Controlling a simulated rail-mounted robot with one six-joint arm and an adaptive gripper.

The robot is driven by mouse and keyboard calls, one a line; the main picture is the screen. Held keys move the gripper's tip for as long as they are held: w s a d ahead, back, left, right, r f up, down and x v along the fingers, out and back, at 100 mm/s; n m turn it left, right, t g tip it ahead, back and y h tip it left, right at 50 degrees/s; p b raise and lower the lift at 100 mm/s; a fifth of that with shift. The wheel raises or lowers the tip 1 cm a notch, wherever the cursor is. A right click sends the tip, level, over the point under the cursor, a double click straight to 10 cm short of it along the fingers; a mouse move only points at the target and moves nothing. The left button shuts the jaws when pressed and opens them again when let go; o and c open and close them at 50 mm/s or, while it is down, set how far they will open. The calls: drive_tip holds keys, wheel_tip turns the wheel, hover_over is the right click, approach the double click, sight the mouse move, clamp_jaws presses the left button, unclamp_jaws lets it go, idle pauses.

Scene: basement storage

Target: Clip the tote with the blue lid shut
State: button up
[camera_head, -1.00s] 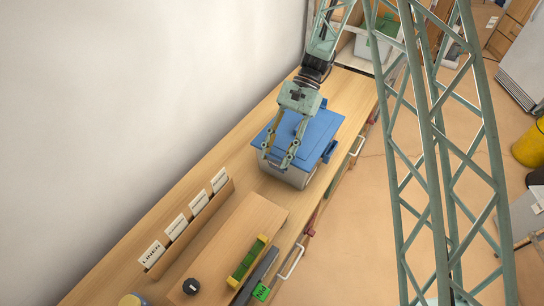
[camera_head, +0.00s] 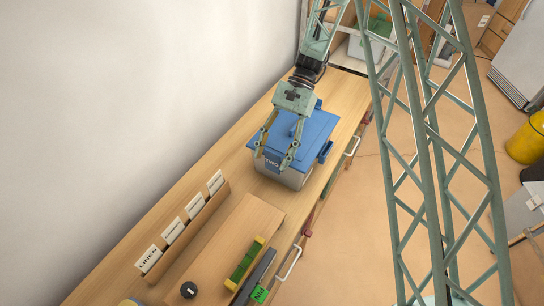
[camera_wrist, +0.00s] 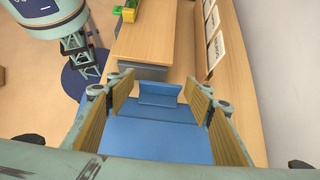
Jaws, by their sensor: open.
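The tote with the blue lid (camera_head: 318,130) stands on the wooden bench, its pale body (camera_head: 293,180) showing below the lid. Another blue clip (camera_head: 326,152) sticks out at the right side. My gripper (camera_head: 272,159) is open above the near edge of the lid, its fingers on either side of the front piece. In the wrist view, a blue flap (camera_wrist: 160,93) at the lid's edge lies between the open fingers, with no clear contact. Whether it is latched cannot be told.
A wooden box (camera_head: 232,232) with a green-yellow block (camera_head: 244,263) and a dark knob stands nearer on the bench. A rack of labelled cards (camera_head: 183,230) lies along the wall side. Bare bench surrounds the tote. Drawer handles (camera_head: 289,264) project from the right edge.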

drive_tip(key=v, duration=1.1)
drive_tip(key=shift+w+r, duration=0.25)
drive_tip(key=shift+r, duration=0.05)
drive_tip(key=shift+d, duration=0.2)
drive_tip(key=s+d+r+n+t+h+b, duration=0.1)
drive_tip(key=s+d+r+t+b, duration=0.1)
drive_tip(key=s+d+r, duration=0.4)
drive_tip(key=s+d+r+n+t+b, duration=0.15)
drive_tip(key=s+r, duration=0.25)
drive_tip(key=r, duration=0.4)
drive_tip(key=s+d+r+t+h+b, duration=0.1)
drive_tip(key=s+d+r+t+b, duration=0.1)
drive_tip(key=s+d+r, duration=0.4)
drive_tip(key=s+d+n+t+h+b, duration=0.1)
drive_tip(key=s+d+t+b, duration=0.1)
drive_tip(key=s, duration=0.9)
drive_tip(key=s+d+r+n+t+h+b, duration=0.1)
drive_tip(key=s+d+t+b, duration=0.1)
drive_tip(key=s+d+t, duration=0.2)
drive_tip(key=shift+s+d+n+t+b, duration=0.4)
drive_tip(key=shift+s+d, duration=1.3)
drive_tip(key=shift+s, duration=2.6)
